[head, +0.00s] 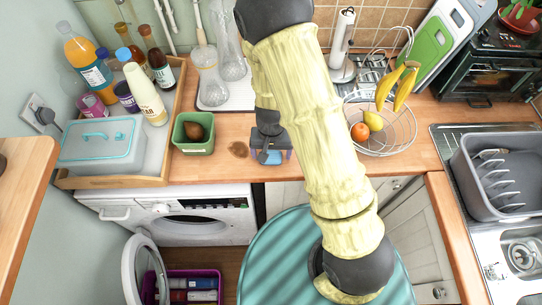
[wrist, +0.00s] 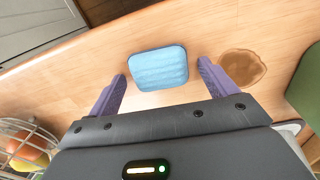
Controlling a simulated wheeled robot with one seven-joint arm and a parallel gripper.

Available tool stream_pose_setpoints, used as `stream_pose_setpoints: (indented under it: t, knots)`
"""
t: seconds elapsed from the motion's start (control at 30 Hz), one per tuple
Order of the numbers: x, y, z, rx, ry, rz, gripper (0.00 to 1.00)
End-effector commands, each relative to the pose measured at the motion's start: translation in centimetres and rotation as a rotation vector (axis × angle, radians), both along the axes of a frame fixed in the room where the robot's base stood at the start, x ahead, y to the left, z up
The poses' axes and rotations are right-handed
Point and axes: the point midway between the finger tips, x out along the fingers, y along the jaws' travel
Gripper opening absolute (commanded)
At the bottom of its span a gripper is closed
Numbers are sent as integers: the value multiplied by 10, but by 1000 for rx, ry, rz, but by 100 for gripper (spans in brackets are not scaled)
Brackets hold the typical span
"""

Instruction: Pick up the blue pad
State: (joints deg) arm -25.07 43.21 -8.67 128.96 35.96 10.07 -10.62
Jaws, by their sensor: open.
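The blue pad (wrist: 158,68) is a small light-blue square with rounded corners, lying on the wooden counter near its front edge. My gripper (wrist: 160,82) is open in the wrist view, with one purple finger on each side of the pad and clear gaps between. In the head view my gripper (head: 270,158) is low over the counter, and part of the blue pad (head: 268,158) shows between the fingers. I cannot tell how far the fingertips are above the counter.
A brown stain (wrist: 242,68) lies beside the right finger. A green container (head: 193,133) stands to the left. A wire fruit basket (head: 385,140) stands to the right. A wooden tray (head: 110,182) with bottles is further left. The counter front edge is close.

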Motion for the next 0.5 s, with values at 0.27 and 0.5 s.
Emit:
stream_pose_setpoints:
  t: [0.27,0.5]
  knots:
    - [0,0,0,0,0,0,85]
    - [0,0,0,0,0,0,57]
